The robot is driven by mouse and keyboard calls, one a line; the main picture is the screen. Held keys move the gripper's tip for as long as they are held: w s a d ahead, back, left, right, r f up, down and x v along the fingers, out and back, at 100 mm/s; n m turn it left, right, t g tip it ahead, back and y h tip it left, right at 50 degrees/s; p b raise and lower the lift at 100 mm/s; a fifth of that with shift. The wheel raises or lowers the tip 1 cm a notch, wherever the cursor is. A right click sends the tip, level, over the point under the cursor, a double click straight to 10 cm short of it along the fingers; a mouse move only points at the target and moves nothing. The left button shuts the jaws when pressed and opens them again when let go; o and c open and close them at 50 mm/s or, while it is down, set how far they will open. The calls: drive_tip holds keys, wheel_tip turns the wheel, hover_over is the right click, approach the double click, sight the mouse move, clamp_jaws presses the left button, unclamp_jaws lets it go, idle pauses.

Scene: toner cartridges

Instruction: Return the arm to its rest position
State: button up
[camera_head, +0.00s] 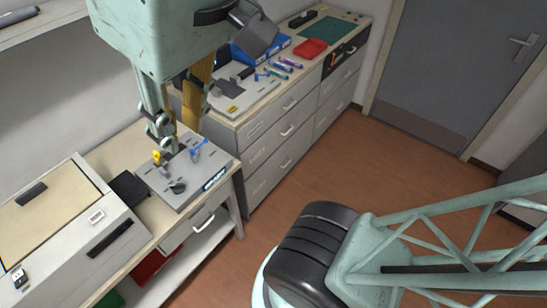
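A pale green block of my arm comes in at the top left of the head view. Slim jointed links hang from it to what appears to be my gripper (163,142). It is low over a grey fixture plate (208,178) on the near wooden-topped bench. A yellow piece (157,156) and a blue piece (197,149) are on or just above this plate, close to the gripper. A dark round knob (178,187) is on the plate. I cannot tell whether the fingers touch anything or how wide they are, as they are small and overlap.
A printer-like box (62,228) stands left of the plate, with a dark pad (129,187) between. The drawer cabinet behind holds a second plate (243,98), blue-purple tools (279,68), a red tray (310,48) and a green mat (325,31). The brown floor (340,155) is clear.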

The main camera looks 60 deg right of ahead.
wheel_tip(320, 180, down, 15)
drive_tip(key=b, duration=1.3)
drive_tip(key=shift+s+b, duration=0.3)
drive_tip(key=shift+s, duration=0.1)
drive_tip(key=shift+a, duration=0.1)
